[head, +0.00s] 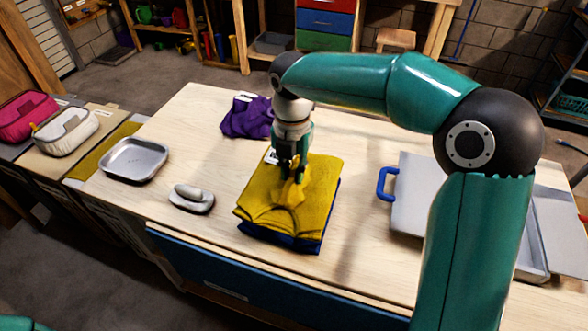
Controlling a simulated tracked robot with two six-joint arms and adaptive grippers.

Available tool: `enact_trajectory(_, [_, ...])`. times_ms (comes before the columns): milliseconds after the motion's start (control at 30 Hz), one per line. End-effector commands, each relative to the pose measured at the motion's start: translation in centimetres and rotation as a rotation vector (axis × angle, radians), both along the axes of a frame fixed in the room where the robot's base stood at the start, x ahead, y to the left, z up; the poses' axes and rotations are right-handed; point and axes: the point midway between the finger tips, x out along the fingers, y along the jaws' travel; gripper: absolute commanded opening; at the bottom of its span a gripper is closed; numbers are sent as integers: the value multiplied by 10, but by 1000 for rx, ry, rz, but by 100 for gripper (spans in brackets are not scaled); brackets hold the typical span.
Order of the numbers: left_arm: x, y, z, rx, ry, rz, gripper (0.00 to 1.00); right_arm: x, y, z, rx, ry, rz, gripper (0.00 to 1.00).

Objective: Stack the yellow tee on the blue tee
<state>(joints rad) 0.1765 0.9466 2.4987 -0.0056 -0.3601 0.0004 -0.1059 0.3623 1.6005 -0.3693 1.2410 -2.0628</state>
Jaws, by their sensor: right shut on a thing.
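The yellow tee (322,189) is folded and lies on top of the blue tee (307,243) near the middle of the table. Only the front and right edges of the blue tee show under it. My right gripper (292,180) points down over the yellow tee, shut on a pinched, raised fold of its cloth. My left gripper is not in view; only a bit of my left arm shows at the lower left corner.
A crumpled purple cloth (246,119) lies behind the tees. A metal tray (134,160) and a grey stone-like object (191,198) are to the left. A grey board with a blue handle (385,184) lies to the right. Pink (24,117) and white (65,131) pouches sit far left.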

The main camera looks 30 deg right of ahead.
Motion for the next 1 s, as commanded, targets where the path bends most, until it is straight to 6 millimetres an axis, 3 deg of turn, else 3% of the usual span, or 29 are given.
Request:
enact_trajectory(733, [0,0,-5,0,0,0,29,0,0,-12,0,-1,-1,0])
enact_trajectory(767, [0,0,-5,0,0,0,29,0,0,-12,0,0,-1,22])
enact_trajectory(800, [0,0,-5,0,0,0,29,0,0,-12,0,0,-1,28])
enact_trajectory(900, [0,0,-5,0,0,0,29,0,0,-12,0,0,-1,45])
enact_trajectory(1000, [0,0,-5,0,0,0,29,0,-1,-12,0,0,-1,45])
